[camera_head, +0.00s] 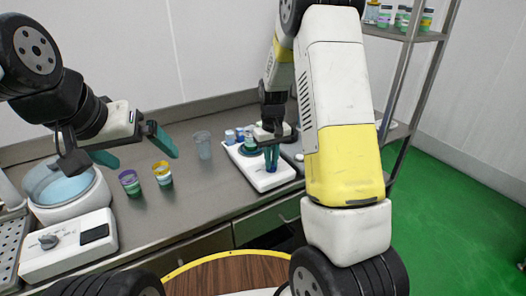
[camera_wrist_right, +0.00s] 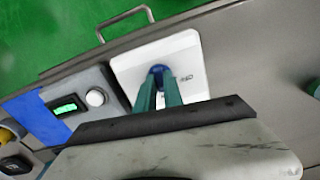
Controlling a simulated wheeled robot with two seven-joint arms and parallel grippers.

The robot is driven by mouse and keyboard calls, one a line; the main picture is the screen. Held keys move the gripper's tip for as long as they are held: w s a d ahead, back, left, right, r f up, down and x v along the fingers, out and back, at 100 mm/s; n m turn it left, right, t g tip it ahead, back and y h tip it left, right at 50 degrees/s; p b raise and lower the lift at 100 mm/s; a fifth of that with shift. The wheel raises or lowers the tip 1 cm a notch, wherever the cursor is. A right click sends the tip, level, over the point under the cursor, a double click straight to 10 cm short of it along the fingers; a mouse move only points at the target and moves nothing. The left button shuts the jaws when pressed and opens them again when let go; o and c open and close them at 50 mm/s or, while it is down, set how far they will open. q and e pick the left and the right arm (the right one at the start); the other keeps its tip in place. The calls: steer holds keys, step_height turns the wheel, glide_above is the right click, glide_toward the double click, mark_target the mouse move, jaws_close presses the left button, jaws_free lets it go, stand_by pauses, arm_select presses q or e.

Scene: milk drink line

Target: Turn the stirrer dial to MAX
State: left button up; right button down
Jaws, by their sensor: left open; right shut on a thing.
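The stirrer is a white flat unit (camera_head: 258,178) on the steel counter, and its white front also shows in the right wrist view (camera_wrist_right: 185,50). Its blue dial (camera_wrist_right: 157,73) sits between the green fingertips of my right gripper (camera_wrist_right: 158,92), which is shut on it. In the head view the right gripper (camera_head: 271,158) points down at the stirrer's front end and its fingers cover most of the dial. A small dark mark beside the dial is too blurred to read. My left gripper (camera_head: 132,148) is open and empty, above the counter at the left.
A purple-rimmed cup (camera_head: 130,183), a yellow-and-green cup (camera_head: 162,173) and a clear beaker (camera_head: 203,145) stand between the grippers. A grey display box (camera_wrist_right: 80,102) stands beside the stirrer.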

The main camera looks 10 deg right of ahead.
steer(key=m, duration=1)
steer(key=shift+r, duration=0.1)
steer(key=shift+m, duration=0.4)
steer(key=c, duration=1.5)
jaws_free()
steer(key=shift+o, duration=0.2)
step_height(320, 180, up, 8)
steer(key=shift+f, duration=0.1)
